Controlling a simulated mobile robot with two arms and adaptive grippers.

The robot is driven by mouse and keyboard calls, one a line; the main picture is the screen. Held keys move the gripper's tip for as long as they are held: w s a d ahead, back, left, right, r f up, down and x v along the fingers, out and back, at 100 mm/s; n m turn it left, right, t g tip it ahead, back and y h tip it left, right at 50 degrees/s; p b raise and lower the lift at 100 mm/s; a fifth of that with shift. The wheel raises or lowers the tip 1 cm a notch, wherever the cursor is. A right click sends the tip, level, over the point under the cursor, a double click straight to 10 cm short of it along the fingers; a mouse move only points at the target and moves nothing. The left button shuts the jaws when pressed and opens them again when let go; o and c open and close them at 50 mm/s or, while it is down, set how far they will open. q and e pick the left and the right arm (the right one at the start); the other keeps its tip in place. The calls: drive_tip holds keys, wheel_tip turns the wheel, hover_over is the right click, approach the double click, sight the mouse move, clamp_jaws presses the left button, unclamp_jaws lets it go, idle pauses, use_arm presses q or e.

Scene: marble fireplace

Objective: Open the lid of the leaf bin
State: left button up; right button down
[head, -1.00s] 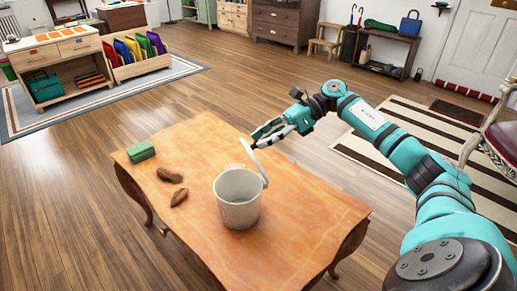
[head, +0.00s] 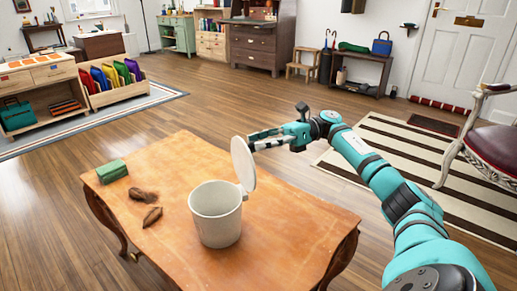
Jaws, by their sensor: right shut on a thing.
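The leaf bin (head: 216,224) is a pale grey-white bucket standing upright on the wooden table, with its mouth open. Its round lid (head: 242,164) stands roughly upright at the right rim of the bin. My right gripper (head: 256,141) is shut on the lid near its upper right edge, coming in from the right above the table. The exact contact of the fingers is partly hidden by the lid. My left gripper is not in view.
On the wooden table (head: 285,225), two brown leaf-like pieces (head: 152,217) and a green block (head: 112,172) lie left of the bin. The tabletop right of the bin is clear. A red-seated chair (head: 492,150) stands at the far right.

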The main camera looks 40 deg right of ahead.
drive_tip(key=shift+d+f, duration=0.15)
drive_tip(key=shift+d, duration=0.05)
idle(0.5)
drive_tip(key=c, duration=1.1)
unclamp_jaws()
drive_tip(key=shift+d, duration=0.1)
drive_tip(key=v, duration=0.7)
drive_tip(key=shift+d, duration=0.15)
drive_tip(key=shift+s+f, duration=0.1)
